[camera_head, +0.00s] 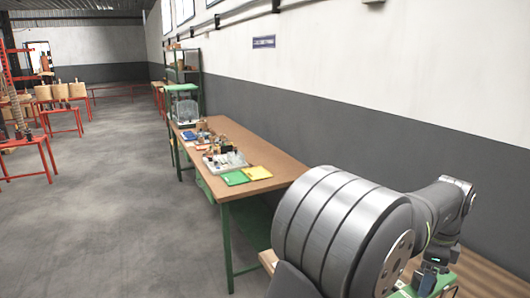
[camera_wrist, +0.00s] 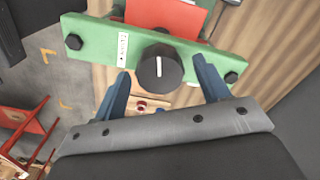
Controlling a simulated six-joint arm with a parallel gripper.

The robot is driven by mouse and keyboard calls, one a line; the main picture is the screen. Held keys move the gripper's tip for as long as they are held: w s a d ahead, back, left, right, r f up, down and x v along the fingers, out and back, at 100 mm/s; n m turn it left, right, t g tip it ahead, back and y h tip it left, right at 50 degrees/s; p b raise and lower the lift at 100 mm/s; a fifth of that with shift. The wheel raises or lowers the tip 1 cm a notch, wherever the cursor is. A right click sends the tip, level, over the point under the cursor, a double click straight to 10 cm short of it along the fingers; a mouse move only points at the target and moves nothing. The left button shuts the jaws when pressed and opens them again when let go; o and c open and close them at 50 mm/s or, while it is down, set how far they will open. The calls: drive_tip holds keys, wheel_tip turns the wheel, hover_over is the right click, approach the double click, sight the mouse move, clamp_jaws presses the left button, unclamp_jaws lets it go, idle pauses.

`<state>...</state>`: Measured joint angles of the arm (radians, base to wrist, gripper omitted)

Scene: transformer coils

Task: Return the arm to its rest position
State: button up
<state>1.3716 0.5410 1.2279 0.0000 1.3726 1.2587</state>
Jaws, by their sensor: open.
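My arm reaches across the right of the head view, and its large grey joint hides much of the bench there. In the wrist view my gripper (camera_wrist: 162,68) has its two blue fingers spread wide apart, with nothing held. A round black knob (camera_wrist: 160,66) with a white mark shows between the fingertips. It sits on a green bar (camera_wrist: 100,43) with a dark bolt at each end. I cannot tell how far the fingertips are from the knob. In the head view the gripper is small and partly seen low at the right, above a green part (camera_head: 443,287).
A brown-topped bench (camera_head: 237,140) with green legs runs along the wall. It bears a green tray (camera_head: 234,178), a yellow tray (camera_head: 257,172) and small parts. Red stands (camera_head: 27,146) are at the left. The grey floor (camera_head: 120,200) between is clear.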

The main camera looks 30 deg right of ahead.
drive_tip(key=n, duration=0.7)
idle(0.4)
idle(1.5)
drive_tip(key=shift+w+d+r+n+g, duration=0.1)
drive_tip(key=shift+w+r+n+g, duration=0.1)
drive_tip(key=shift+n, duration=0.3)
drive_tip(key=shift+w+d+r+n+g, duration=0.1)
drive_tip(key=shift+r+n, duration=0.1)
drive_tip(key=shift+n, duration=0.3)
drive_tip(key=r+n, duration=0.1)
drive_tip(key=n, duration=0.1)
drive_tip(key=w+n+g+h, duration=0.1)
drive_tip(key=n, duration=0.1)
drive_tip(key=r+n, duration=0.1)
drive_tip(key=shift+w+a+r+n+g, duration=0.15)
drive_tip(key=shift+w+r+n+g, duration=0.15)
drive_tip(key=shift+n+g, duration=0.1)
drive_tip(key=w+a+r+n+g+h, duration=0.2)
drive_tip(key=w+a+r+n+g, duration=0.15)
drive_tip(key=n, duration=0.75)
drive_tip(key=w+a+r+n+g+h, duration=0.1)
drive_tip(key=w+a+r+n+g, duration=0.25)
drive_tip(key=n, duration=0.65)
drive_tip(key=shift+t, duration=0.8)
drive_tip(key=x, duration=0.5)
drive_tip(key=d+x, duration=0.1)
drive_tip(key=x, duration=0.9)
drive_tip(key=shift+w+d+f, duration=0.15)
drive_tip(key=shift+d+f, duration=0.1)
drive_tip(key=shift+d, duration=0.3)
